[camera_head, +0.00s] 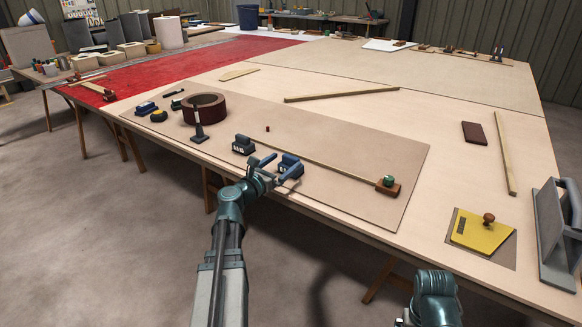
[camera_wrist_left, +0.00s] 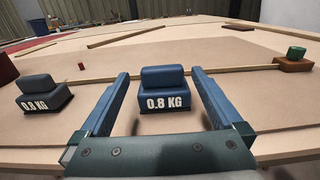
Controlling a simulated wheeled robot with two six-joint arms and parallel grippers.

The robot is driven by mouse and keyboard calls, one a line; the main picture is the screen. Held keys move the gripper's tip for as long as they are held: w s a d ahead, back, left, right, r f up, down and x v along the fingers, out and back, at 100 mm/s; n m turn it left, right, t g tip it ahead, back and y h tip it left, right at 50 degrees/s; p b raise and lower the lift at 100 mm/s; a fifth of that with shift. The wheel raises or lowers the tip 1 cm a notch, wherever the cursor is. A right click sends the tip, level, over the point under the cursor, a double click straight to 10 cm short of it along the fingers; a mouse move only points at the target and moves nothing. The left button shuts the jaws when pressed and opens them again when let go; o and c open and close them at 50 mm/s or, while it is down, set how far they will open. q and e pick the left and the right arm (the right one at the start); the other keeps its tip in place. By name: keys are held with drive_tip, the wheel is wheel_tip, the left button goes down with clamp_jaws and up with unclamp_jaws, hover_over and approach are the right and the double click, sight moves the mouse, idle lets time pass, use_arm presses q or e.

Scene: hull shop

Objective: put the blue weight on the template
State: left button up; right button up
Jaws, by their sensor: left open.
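The blue weight (camera_head: 289,163) sits upright on the brown board (camera_head: 345,213) near the table's front edge. In the left wrist view the blue weight (camera_wrist_left: 163,92) is marked 0.8 KG. My left gripper (camera_head: 281,172) is open, with one finger on each side of the weight; gaps show in the left wrist view (camera_wrist_left: 163,85). A yellow template (camera_head: 474,236) with a brown knob lies on a darker sheet at the table's right front. My right arm shows at the bottom right, its fingers out of view.
A dark grey weight (camera_head: 243,145), also marked 0.8 KG, stands left of the blue one. A long wooden strip (camera_head: 325,165) runs behind it to a block with a green top (camera_head: 388,185). A grey handled tool (camera_head: 560,235) stands right of the template.

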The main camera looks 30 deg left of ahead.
use_arm(q)
drive_tip(key=shift+w+d, duration=0.1)
drive_tip(key=shift+w, duration=0.85)
drive_tip(key=shift+w, duration=0.1)
drive_tip(key=w, duration=0.5)
drive_tip(key=shift+d+r, duration=0.15)
drive_tip(key=shift+d, duration=0.15)
drive_tip(key=shift+c, duration=0.2)
clamp_jaws()
